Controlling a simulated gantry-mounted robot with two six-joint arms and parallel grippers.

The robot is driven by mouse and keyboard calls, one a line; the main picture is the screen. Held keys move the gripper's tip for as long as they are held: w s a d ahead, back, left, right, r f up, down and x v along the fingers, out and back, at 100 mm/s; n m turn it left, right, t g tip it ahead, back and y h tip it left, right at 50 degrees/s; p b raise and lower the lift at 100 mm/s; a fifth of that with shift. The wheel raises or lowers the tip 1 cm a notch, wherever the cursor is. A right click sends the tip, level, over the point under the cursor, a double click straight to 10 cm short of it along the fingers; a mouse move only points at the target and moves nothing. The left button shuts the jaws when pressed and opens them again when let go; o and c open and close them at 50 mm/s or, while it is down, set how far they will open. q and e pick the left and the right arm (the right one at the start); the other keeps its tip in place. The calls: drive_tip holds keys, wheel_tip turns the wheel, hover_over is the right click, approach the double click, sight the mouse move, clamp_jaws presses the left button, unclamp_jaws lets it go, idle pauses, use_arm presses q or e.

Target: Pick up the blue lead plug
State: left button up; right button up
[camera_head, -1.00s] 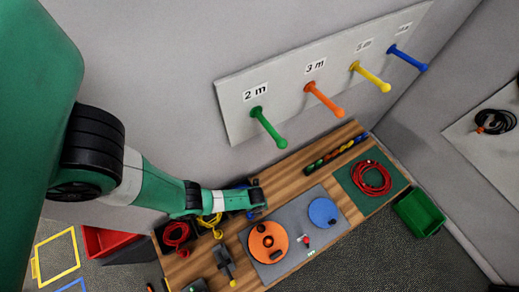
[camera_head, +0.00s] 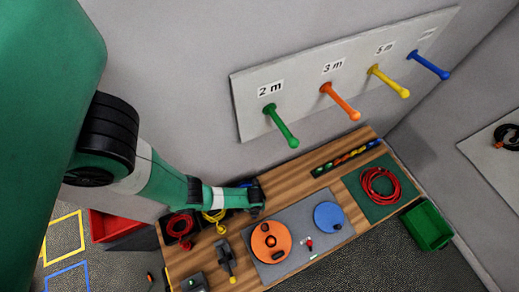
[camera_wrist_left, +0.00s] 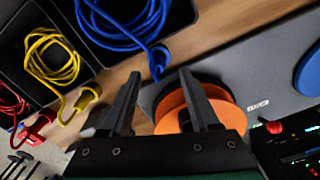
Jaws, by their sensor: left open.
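The blue lead plug (camera_wrist_left: 157,62) hangs over the front edge of a black bin, at the end of a coiled blue cable (camera_wrist_left: 125,22) in the left wrist view. My left gripper (camera_wrist_left: 158,84) is open and empty. Its two dark fingers point toward the plug, which shows just beyond and between their tips, apart from them as far as I can tell. In the head view my left gripper (camera_head: 258,207) is over the wooden table by the bins, and my arm hides most of the blue cable. My right gripper is in neither view.
Yellow (camera_wrist_left: 52,58) and red (camera_wrist_left: 10,105) cables lie in neighbouring bins, with plugs hanging out. An orange disc (camera_head: 270,242) and a blue disc (camera_head: 328,216) sit on a grey mat near the gripper. A red coil (camera_head: 380,186) lies on a green mat. Coloured pegs stick out from the wall board.

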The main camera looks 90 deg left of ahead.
use_arm(q)
wheel_tip(320, 180, down, 5)
drive_tip(key=b, duration=0.4)
drive_tip(key=shift+s+f+b, duration=0.1)
drive_tip(key=shift+f+b, duration=0.05)
drive_tip(key=shift+b, duration=0.25)
clamp_jaws()
